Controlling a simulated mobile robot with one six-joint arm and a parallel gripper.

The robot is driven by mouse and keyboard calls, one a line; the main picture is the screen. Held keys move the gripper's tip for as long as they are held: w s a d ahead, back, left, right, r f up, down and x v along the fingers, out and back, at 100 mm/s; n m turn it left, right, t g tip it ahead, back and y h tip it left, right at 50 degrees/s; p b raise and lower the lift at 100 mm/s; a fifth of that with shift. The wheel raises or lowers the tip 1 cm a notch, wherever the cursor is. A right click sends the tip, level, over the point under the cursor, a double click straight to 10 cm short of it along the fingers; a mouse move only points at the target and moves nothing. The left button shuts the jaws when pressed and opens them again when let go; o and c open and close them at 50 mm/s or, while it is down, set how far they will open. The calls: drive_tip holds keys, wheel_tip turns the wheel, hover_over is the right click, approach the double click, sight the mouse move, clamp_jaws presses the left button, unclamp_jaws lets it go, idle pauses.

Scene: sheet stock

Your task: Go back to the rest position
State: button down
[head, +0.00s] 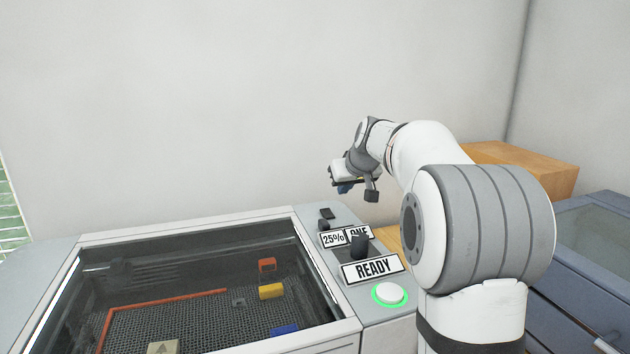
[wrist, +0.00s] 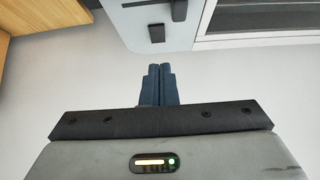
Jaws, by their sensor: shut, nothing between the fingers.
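My gripper shows in the wrist view (wrist: 160,72), its two dark blue fingers pressed together with nothing between them. In the head view my gripper (head: 345,188) is raised in the air above the back end of the machine's control panel, apart from it. The arm reaches away from me and bends down at the wrist. The fingers are small and partly hidden by the wrist in the head view.
A machine with a dark window (head: 200,290) stands at front left, with several small coloured pieces on its mesh bed. Its panel has a READY sign (head: 371,269) and a white button (head: 390,293) ringed green. A wooden box (head: 520,168) and blue-grey cabinet (head: 590,250) stand right.

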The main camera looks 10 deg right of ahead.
drive_tip(key=s+a+f+g, duration=0.1)
drive_tip(key=s+f, duration=0.4)
drive_tip(key=s, duration=0.8)
drive_tip(key=s+a+f+m+g, duration=0.1)
drive_tip(key=s+a+f+g, duration=0.1)
drive_tip(key=s, duration=1.1)
drive_tip(key=s+a+f+g+h, duration=0.1)
drive_tip(key=s+a+f+g, duration=0.1)
drive_tip(key=s+f, duration=0.5)
drive_tip(key=s+a, duration=0.1)
drive_tip(key=s, duration=0.5)
drive_tip(key=shift+s+a+f+m, duration=0.15)
drive_tip(key=shift+s+f+m, duration=0.15)
drive_tip(key=shift+s, duration=0.05)
drive_tip(key=c, duration=2.2)
unclamp_jaws()
